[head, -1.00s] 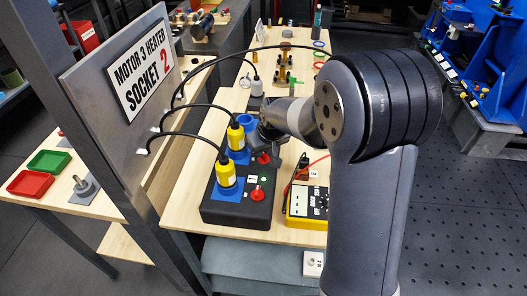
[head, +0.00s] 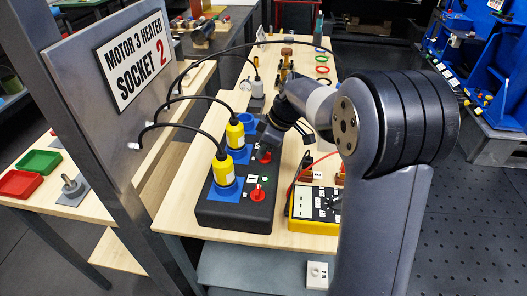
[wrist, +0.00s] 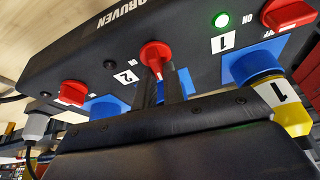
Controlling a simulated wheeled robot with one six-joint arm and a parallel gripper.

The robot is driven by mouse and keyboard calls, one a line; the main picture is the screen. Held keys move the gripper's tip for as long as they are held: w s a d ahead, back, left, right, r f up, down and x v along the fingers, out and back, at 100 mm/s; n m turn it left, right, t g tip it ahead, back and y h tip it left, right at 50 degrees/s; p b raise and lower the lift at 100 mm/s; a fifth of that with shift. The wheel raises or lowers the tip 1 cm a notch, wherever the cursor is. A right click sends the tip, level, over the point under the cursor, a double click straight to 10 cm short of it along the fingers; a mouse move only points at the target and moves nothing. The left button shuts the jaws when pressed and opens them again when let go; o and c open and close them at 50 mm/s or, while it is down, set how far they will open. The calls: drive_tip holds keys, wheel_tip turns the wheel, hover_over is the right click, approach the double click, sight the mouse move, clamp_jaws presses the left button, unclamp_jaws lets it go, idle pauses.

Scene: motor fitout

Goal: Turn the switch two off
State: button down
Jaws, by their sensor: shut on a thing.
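A black power box (head: 233,212) stands on the wooden bench, with blue sockets and red rotary switches along it. In the wrist view the red knob of switch two (wrist: 155,54) is beside the label "2". My gripper (wrist: 172,82) is shut on this knob, with its two fingers close together at it. In the head view my gripper (head: 268,137) is over the middle of the box, and a red knob (head: 264,157) shows just below it. I cannot tell the knob's exact setting.
Switch one (wrist: 288,13) has a lit green lamp (wrist: 221,19) marked ON. Another red switch (wrist: 73,92) is at the left. Yellow plugs (head: 224,170) with black cables stand left of my gripper. A yellow meter (head: 316,205) is to the right.

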drive_tip(key=shift+n, duration=0.6)
drive_tip(key=shift+g, duration=0.3)
drive_tip(key=c, duration=1.5)
unclamp_jaws()
drive_tip(key=v, duration=1)
drive_tip(key=shift+d+r, duration=0.2)
drive_tip(key=shift+r, duration=0.15)
drive_tip(key=shift+f, duration=0.1)
